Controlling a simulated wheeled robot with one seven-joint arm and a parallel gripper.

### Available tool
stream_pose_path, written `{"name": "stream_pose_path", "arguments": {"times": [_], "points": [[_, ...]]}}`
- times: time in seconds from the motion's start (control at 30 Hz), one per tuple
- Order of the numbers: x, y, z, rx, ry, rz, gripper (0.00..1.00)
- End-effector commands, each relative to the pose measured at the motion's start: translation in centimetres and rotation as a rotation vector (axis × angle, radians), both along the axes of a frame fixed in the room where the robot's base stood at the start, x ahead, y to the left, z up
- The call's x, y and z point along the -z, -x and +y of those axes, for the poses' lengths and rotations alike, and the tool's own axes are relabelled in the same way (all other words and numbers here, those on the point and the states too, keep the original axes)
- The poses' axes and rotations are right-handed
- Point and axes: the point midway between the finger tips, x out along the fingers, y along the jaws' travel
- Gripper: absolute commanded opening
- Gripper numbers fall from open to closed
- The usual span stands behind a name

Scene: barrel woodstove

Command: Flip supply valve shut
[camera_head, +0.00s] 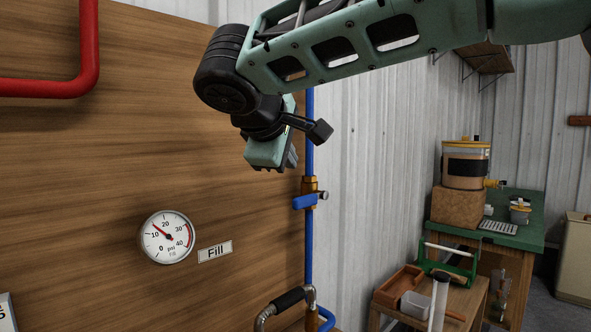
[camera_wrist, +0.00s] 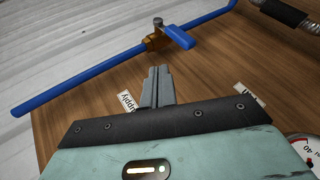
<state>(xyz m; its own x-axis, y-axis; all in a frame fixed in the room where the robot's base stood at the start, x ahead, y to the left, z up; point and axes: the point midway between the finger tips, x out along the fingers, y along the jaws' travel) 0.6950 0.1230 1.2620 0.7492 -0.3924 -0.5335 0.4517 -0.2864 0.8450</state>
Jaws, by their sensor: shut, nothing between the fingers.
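The supply valve has a brass body (camera_head: 309,185) on a vertical blue pipe at the board's right edge. Its blue lever (camera_head: 303,202) sticks out to the left, across the pipe. In the wrist view the brass body (camera_wrist: 155,42) and blue lever (camera_wrist: 178,37) show beyond the fingertips, with a "Supply" label (camera_wrist: 127,103) beside the fingers. My gripper (camera_head: 288,163) hangs above and slightly left of the valve. In the wrist view my gripper (camera_wrist: 159,70) has its fingers together and empty, apart from the lever.
A round gauge (camera_head: 167,237) and a "Fill" label (camera_head: 215,251) are on the wooden board. A hose with a black sleeve (camera_head: 288,299) is below, and a red pipe (camera_head: 50,88) at upper left. A green-topped table (camera_head: 529,226) with containers stands at right.

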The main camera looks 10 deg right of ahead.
Motion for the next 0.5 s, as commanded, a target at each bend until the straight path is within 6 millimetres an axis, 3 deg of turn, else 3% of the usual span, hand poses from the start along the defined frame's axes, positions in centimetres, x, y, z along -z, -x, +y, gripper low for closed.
{"name": "stream_pose_path", "arguments": {"times": [0.2, 0.5], "points": [[-1.5, 2.5, 1.4, 0.0, -0.001, -0.001, 0.0], [-1.9, 3.1, 1.7, 0.001, 0.0, -0.001, 0.0]]}}
